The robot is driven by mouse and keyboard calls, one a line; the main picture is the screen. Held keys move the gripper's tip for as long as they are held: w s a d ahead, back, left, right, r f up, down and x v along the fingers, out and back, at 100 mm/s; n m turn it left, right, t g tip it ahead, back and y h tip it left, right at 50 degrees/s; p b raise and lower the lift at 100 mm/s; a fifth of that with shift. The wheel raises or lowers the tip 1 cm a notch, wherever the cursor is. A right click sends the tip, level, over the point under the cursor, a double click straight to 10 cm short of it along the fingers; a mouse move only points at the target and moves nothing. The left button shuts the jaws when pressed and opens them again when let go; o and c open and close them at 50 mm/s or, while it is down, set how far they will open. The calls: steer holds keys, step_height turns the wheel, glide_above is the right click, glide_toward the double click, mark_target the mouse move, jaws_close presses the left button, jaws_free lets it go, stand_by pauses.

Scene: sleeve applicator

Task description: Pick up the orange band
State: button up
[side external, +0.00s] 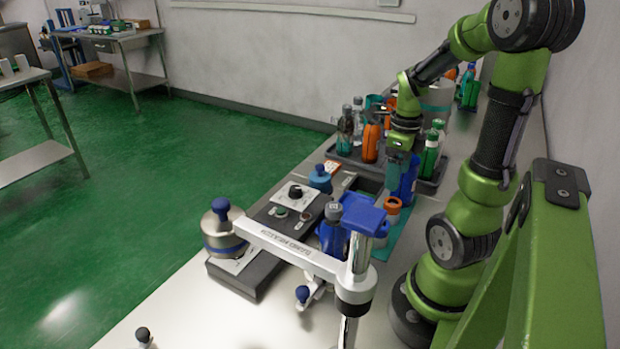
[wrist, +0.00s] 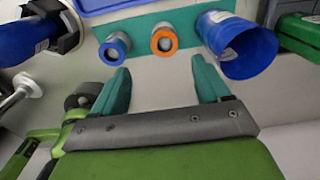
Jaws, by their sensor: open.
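The orange band (wrist: 164,40) is a ring around the end of a pale cylinder in the wrist view. In the side view the orange band (side external: 393,204) sits at the top of a short pale upright cylinder on a teal mat. My gripper (wrist: 161,76) is open, with two teal fingers spread apart and nothing between them. In the wrist view the band lies beyond the fingertips, between their lines and not touched. In the side view my gripper (side external: 397,166) points down above and behind the band; its fingers partly overlap there.
A similar blue-ringed cylinder (wrist: 115,47) stands left of the band in the wrist view, and a wide blue cup (wrist: 240,46) stands right. A blue bottle (side external: 333,232) and a white applicator arm (side external: 290,247) are nearer the side camera. A dark tray (side external: 428,186) of bottles is behind.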

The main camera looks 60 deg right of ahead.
mark_target(393, 205)
steer(key=f, duration=0.8)
steer(key=shift+d+f, duration=0.25)
steer(key=shift+d, duration=0.15)
steer(key=c, duration=1.1)
step_height(393, 205, up, 10)
steer(key=shift+r, duration=0.1)
steer(key=shift+r, duration=0.2)
steer(key=shift+w, duration=0.1)
